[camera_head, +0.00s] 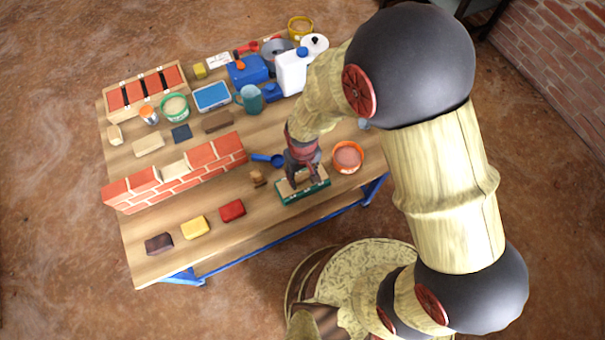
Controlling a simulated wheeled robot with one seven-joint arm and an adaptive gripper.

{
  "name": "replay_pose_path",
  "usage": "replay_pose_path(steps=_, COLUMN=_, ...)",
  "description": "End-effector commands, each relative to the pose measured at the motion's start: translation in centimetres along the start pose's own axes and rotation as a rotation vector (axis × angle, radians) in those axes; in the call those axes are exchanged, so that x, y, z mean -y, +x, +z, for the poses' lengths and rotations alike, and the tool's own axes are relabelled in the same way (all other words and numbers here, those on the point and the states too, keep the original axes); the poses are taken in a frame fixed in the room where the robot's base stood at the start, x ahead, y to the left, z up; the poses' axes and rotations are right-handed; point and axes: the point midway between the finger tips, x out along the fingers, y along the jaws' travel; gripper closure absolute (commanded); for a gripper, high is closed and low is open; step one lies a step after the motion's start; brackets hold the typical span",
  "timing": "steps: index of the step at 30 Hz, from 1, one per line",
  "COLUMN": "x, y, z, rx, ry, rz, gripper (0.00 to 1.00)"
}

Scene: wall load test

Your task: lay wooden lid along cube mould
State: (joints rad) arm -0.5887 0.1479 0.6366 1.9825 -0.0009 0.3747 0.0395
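A long, low green thing (290,198), which looks like the cube mould, lies near the table's front edge, right of centre. A tan wooden piece (287,187), likely the wooden lid, shows over its top, roughly along its length. I cannot tell whether the piece rests on it or is held just above. My gripper (304,180) points down over the middle of both and hides part of them. Its fingertips are too small and too covered to tell whether they are open or shut on the wooden piece.
A low brick wall (178,172) with a pale block in its gap stands to the left. An orange tub (347,156) is close on the right, and a blue scoop (268,159) lies behind. Red (232,210), yellow (195,228) and brown (159,243) blocks lie front left. Containers crowd the back.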

Motion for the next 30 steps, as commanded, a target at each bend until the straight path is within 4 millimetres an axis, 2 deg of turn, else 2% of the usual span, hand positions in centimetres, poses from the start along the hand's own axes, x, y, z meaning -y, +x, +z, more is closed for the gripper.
replay_pose_path(steps=6, x=0.0, y=0.0, z=0.0, rx=0.000, ry=0.000, rz=0.000, gripper=0.42)
replay_pose_path(steps=17, x=0.0, y=-0.3, z=0.0, rx=-0.001, ry=0.000, rz=0.000, gripper=0.42)
replay_pose_path(steps=23, x=0.0, y=-3.0, z=-0.1, rx=-0.004, ry=0.000, rz=0.000, gripper=0.42)
replay_pose_path(steps=30, x=0.0, y=-8.0, z=-0.1, rx=-0.004, ry=0.000, rz=0.000, gripper=0.42)
